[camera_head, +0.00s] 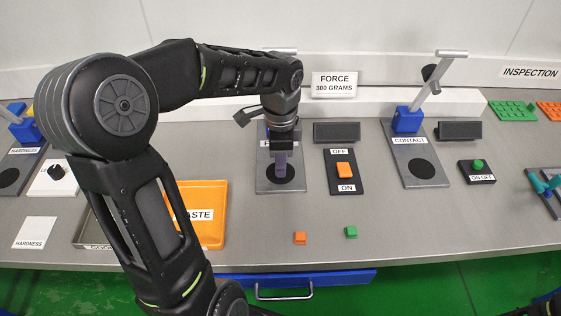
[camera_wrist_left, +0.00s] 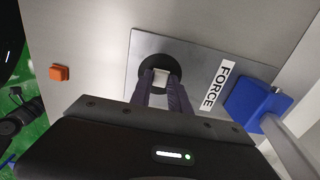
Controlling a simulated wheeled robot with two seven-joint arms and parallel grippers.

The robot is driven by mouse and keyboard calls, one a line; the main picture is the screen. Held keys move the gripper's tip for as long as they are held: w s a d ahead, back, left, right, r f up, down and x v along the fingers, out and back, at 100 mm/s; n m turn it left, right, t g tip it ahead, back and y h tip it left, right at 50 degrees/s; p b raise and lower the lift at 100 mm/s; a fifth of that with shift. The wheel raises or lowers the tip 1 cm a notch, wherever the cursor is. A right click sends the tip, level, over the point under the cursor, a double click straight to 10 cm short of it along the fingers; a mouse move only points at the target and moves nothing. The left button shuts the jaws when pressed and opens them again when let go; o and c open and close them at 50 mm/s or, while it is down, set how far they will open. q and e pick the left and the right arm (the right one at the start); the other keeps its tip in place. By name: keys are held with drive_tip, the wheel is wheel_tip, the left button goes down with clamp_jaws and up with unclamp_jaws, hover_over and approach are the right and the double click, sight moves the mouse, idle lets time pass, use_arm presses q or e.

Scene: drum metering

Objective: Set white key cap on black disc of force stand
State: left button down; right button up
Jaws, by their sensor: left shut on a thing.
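My left gripper (camera_head: 281,172) is over the grey force stand (camera_head: 263,183) and points down at its black disc (camera_head: 295,178). In the left wrist view the two fingertips (camera_wrist_left: 161,80) are shut on the small white key cap (camera_wrist_left: 161,75). The cap appears over the black disc (camera_wrist_left: 157,58), but I cannot tell whether it touches it. The cap is hidden in the head view. The FORCE label (camera_wrist_left: 216,84) and the stand's blue block (camera_wrist_left: 247,98) lie beside the disc in the wrist view. My right gripper is not in view.
An orange WASTE tray (camera_head: 213,236) is left of the stand, partly behind my left arm. A switch panel (camera_head: 343,184) and the contact stand (camera_head: 402,157) are to the right. Orange (camera_head: 300,238) and green (camera_head: 351,232) caps lie near the front edge.

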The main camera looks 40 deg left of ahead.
use_arm(q)
drive_tip(key=shift+f, duration=0.25)
drive_tip(key=shift+f, duration=0.15)
drive_tip(key=c, duration=1.2)
unclamp_jaws()
drive_tip(key=shift+c, duration=0.2)
wheel_tip(320, 180, up, 12)
drive_tip(key=shift+r, duration=0.25)
